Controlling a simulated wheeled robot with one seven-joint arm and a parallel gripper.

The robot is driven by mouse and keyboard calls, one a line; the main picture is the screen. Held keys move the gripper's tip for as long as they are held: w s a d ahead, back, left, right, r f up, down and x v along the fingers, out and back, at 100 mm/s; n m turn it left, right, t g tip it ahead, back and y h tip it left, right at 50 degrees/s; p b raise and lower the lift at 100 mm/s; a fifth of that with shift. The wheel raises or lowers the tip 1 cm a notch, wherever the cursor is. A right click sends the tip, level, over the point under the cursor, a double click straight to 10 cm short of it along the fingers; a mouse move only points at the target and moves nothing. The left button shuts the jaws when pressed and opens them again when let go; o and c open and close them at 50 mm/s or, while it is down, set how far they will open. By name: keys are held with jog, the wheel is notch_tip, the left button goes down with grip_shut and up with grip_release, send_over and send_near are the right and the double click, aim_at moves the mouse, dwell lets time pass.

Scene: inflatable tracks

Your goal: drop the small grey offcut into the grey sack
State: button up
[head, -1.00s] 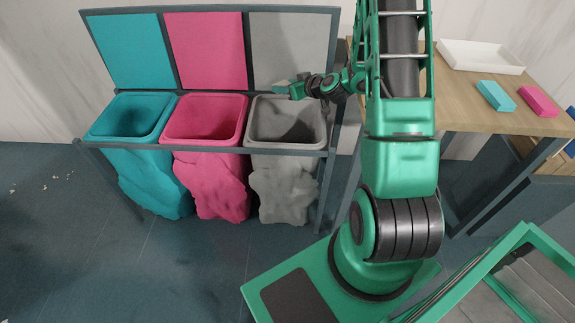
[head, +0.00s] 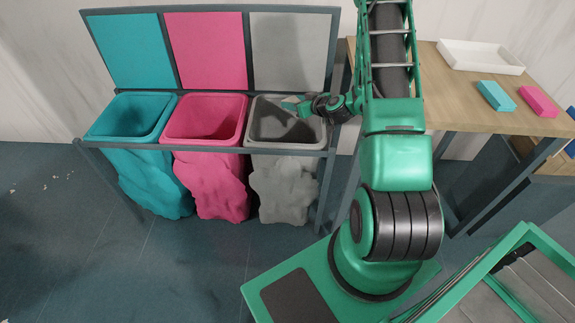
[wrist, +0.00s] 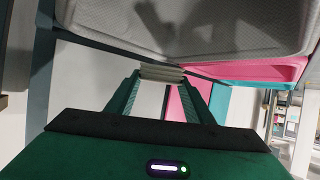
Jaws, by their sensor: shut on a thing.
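The grey sack (head: 288,192) hangs at the right end of a row of three, with its wide mouth open at the top. My gripper (head: 293,104) is over the back part of that mouth, close to rim height. In the wrist view my gripper (wrist: 162,78) is shut on the small grey offcut (wrist: 161,72), a thin grey piece held across the two fingertips. The offcut is hard to make out in the head view. The sack's grey lining (wrist: 225,35) fills the top of the wrist view.
A pink sack (head: 215,185) and a teal sack (head: 152,180) hang to the left in the same dark frame (head: 240,150). Coloured panels stand behind. A wooden table (head: 450,105) at right holds a white tray (head: 480,66), a teal block (head: 496,95) and a pink block (head: 539,100).

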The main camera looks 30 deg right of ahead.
jog(key=o, duration=1.1)
jog(key=a+v, duration=0.1)
jog(key=v, duration=0.9)
jog(key=shift+s+d, duration=0.25)
jog(key=shift+d, duration=0.2)
jog(key=shift+r, duration=0.15)
